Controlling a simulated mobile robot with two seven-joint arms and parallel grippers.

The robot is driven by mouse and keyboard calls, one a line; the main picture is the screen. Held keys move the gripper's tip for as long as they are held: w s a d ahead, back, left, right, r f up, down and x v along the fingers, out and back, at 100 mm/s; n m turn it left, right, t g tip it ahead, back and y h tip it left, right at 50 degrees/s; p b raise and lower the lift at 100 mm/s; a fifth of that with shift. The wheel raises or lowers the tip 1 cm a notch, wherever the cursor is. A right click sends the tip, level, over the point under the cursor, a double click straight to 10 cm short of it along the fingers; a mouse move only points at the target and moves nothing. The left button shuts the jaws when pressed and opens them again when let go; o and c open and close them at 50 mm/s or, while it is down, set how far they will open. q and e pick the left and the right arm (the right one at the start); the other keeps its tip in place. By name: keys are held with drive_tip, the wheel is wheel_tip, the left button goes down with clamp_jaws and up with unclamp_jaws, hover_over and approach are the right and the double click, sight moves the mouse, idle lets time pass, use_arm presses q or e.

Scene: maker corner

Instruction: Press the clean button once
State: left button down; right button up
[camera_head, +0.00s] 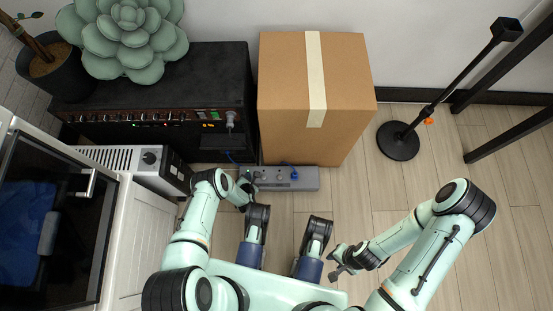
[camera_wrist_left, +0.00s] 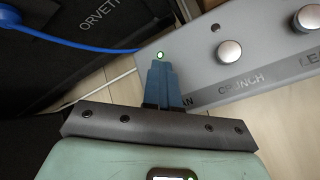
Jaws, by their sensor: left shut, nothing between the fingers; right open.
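A grey footswitch pedal (camera_head: 305,180) lies on the floor in front of the cardboard box. In the left wrist view its grey top (camera_wrist_left: 262,70) carries round silver buttons. My left gripper (camera_head: 246,191) is shut and empty at the pedal's left end. In the left wrist view its blue fingertips (camera_wrist_left: 160,68) cover the spot below a lit green light (camera_wrist_left: 159,55). The clean button is hidden there; only "AN" of its label shows. I cannot tell whether the fingertips touch it. My right gripper (camera_head: 336,264) is open and empty, away from the pedal.
The crunch button (camera_wrist_left: 229,53) with an unlit light is right of my left fingers, and another button (camera_wrist_left: 307,19) further right. A black amplifier (camera_head: 150,130) and the cardboard box (camera_head: 280,90) stand behind. A blue cable (camera_wrist_left: 85,47) runs nearby.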

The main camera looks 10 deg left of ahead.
use_arm(q)
drive_tip(key=shift+s, duration=0.1)
drive_tip(key=shift+r+p, duration=0.35)
drive_tip(key=shift+p, duration=0.2)
drive_tip(key=shift+r, duration=0.1)
wheel_tip(320, 180, up, 6)
drive_tip(key=p, duration=0.5)
